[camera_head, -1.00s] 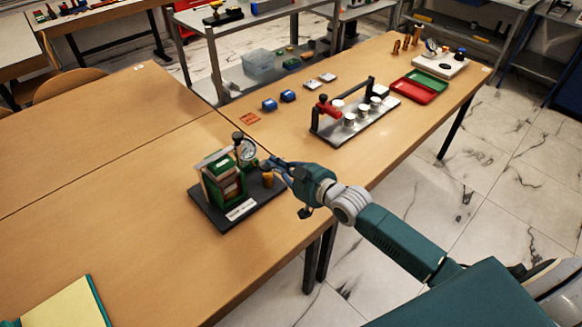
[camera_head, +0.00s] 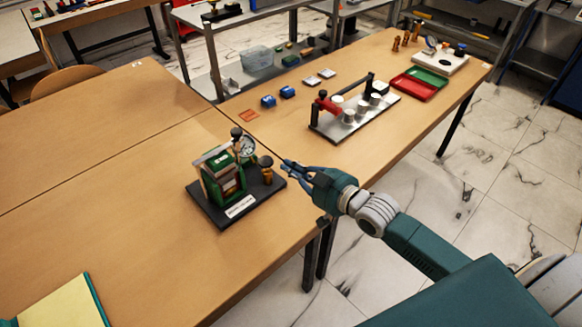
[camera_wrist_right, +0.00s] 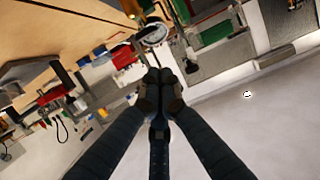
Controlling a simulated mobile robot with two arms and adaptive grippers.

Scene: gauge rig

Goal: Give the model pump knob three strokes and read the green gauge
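The gauge rig stands on a black base (camera_head: 219,215) with a pale label, on the near wooden table. It has a green block frame (camera_head: 222,178) and a round white-faced gauge (camera_head: 248,146), whose reading is too small to make out. A brass post with a dark knob (camera_head: 265,161) stands at the base's right side. My right gripper (camera_head: 286,165) is just right of the knob, apart from it, its fingertips together and empty. In the right wrist view the fingertips (camera_wrist_right: 161,76) meet below the gauge (camera_wrist_right: 152,34). My left gripper is not in view.
On the table behind are a grey rack with white cups (camera_head: 349,116), blue blocks (camera_head: 287,91), an orange card (camera_head: 248,116) and red (camera_head: 414,90) and green trays. A yellow pad (camera_head: 62,305) lies front left. The table left of the rig is clear.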

